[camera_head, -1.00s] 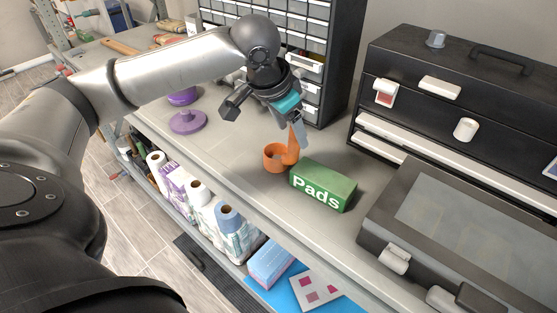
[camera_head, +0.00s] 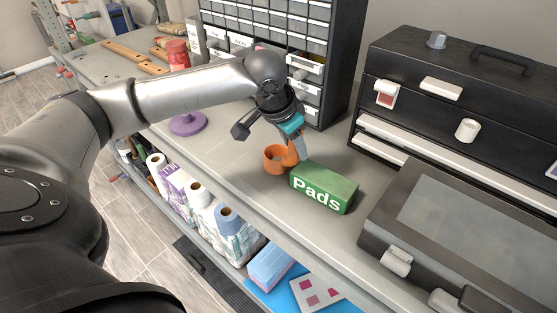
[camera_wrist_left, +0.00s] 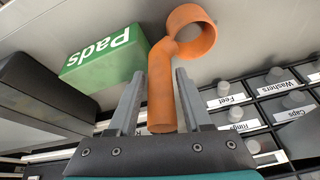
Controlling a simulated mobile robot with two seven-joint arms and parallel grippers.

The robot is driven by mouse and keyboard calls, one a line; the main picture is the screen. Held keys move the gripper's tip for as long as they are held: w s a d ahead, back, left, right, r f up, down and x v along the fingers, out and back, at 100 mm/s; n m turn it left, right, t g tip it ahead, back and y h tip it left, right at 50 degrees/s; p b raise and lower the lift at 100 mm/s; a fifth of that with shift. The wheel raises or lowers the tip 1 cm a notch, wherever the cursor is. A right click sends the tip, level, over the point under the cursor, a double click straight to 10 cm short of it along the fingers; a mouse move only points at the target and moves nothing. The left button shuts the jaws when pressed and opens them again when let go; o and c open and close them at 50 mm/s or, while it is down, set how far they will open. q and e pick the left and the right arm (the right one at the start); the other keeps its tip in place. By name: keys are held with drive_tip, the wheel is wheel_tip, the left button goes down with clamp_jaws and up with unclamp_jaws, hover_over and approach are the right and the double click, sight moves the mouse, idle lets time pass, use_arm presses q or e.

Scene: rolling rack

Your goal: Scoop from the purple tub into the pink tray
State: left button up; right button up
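An orange scoop (camera_head: 273,160) with a round cup rests on the workbench, its handle rising towards my left gripper (camera_head: 300,150). In the left wrist view, the scoop (camera_wrist_left: 188,45) shows its handle between the two fingers of my left gripper (camera_wrist_left: 160,85). The fingers are apart, with narrow gaps visible beside the handle. A purple disc-like piece (camera_head: 187,124) with a short post stands left of the scoop; my arm hides the area behind it. I cannot make out the purple tub or pink tray for certain. My right gripper is out of view.
A green Pads box (camera_head: 323,187) stands close right of the scoop. A dark clear-lidded case (camera_head: 455,215) and black drawer chest (camera_head: 450,95) are at right. A small-drawer cabinet (camera_head: 325,75) stands behind. Bare bench (camera_head: 225,155) lies left of the scoop.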

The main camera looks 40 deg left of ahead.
use_arm(q)
clamp_jaws()
drive_tip(key=shift+r, duration=0.2)
idle(0.5)
